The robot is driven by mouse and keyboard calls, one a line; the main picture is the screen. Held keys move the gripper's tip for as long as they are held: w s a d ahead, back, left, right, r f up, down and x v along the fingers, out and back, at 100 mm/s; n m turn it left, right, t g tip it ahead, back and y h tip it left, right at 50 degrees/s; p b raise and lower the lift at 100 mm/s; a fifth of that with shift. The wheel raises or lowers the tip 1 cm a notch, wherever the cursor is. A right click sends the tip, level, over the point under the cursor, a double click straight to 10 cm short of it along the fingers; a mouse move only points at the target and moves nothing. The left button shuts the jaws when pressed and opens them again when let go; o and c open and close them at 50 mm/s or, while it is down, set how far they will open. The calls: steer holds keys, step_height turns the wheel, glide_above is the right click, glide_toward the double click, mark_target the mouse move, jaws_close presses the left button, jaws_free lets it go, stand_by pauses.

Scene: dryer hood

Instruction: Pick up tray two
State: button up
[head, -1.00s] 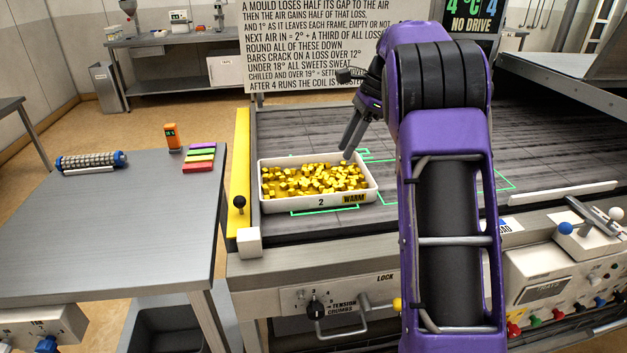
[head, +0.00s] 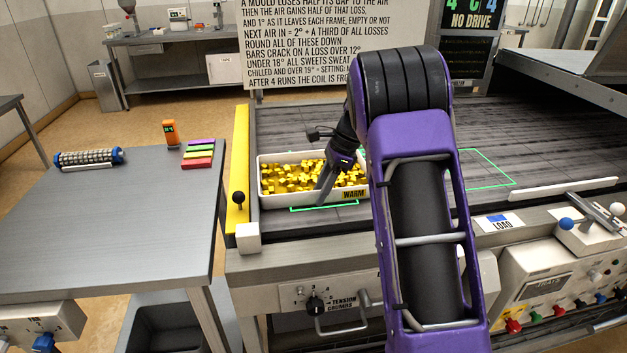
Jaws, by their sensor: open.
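Tray two (head: 277,199) is a white tray full of yellow pieces, on the dark belt near its left end. Its front wall carries a yellow WARM label; the number 2 is hidden behind my gripper's fingers. My gripper (head: 325,192) is open, fingers pointing down at the tray's front wall, right of its middle. I cannot tell whether the fingers straddle the wall or touch it.
A green outline (head: 488,168) marks bare belt to the right. A yellow rail (head: 242,170) with a black-knobbed lever (head: 239,202) borders the belt's left. The grey table (head: 120,215) at left has free room, with a studded roller (head: 90,158) and coloured strips (head: 199,153) at its back.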

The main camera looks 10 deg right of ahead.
steer(key=shift+a+f, duration=0.1)
steer(key=shift+f, duration=0.05)
jaws_close()
stand_by(1.4)
